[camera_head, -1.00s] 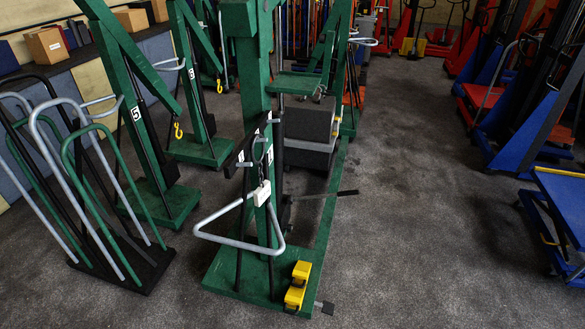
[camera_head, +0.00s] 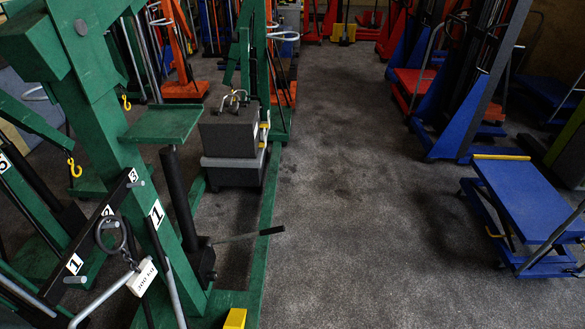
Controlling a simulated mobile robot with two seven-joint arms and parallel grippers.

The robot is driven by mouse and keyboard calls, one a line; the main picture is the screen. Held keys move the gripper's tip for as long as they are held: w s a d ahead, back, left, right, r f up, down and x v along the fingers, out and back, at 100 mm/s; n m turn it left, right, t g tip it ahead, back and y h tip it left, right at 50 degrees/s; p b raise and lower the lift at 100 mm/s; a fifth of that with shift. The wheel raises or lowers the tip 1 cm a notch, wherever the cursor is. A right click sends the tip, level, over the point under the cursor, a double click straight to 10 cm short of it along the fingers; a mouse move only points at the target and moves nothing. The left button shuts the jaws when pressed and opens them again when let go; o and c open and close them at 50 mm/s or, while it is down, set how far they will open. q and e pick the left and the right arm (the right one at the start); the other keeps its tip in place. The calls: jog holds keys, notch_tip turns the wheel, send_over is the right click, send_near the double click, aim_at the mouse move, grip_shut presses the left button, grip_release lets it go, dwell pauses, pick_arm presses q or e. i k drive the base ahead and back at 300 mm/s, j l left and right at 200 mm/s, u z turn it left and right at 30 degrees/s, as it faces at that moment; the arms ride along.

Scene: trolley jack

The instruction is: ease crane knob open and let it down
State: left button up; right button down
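The green crane (camera_head: 112,120) marked 1 stands close at the left in the head view. Its black hydraulic ram and pump (camera_head: 203,265) sit at the foot of the mast, with a dark lever (camera_head: 248,235) sticking out to the right. I cannot make out a separate release knob. A black load box (camera_head: 228,137) with a metal handle on top rests on a grey box (camera_head: 234,170) between the crane's legs. A white tag reading 300 kg (camera_head: 141,278) hangs by a ring at the mast. Neither of my grippers is in view.
A blue lift table (camera_head: 528,200) stands at the right, with blue and red stackers (camera_head: 465,100) behind it. More green cranes stand at the left and behind. The grey floor (camera_head: 345,220) right of the crane is clear.

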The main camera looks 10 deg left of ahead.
aim_at(213, 275)
jog(key=i+l+u, duration=0.2)
jog(key=i+u, duration=0.15)
jog(key=i, duration=0.35)
jog(key=i+l+u, duration=0.35)
jog(key=i, duration=0.3)
jog(key=i+l+u, duration=0.35)
jog(key=i+l, duration=0.2)
jog(key=i+l+u, duration=0.3)
jog(key=l+u, duration=0.3)
jog(key=i+l+u, duration=0.3)
jog(key=l+u, duration=0.3)
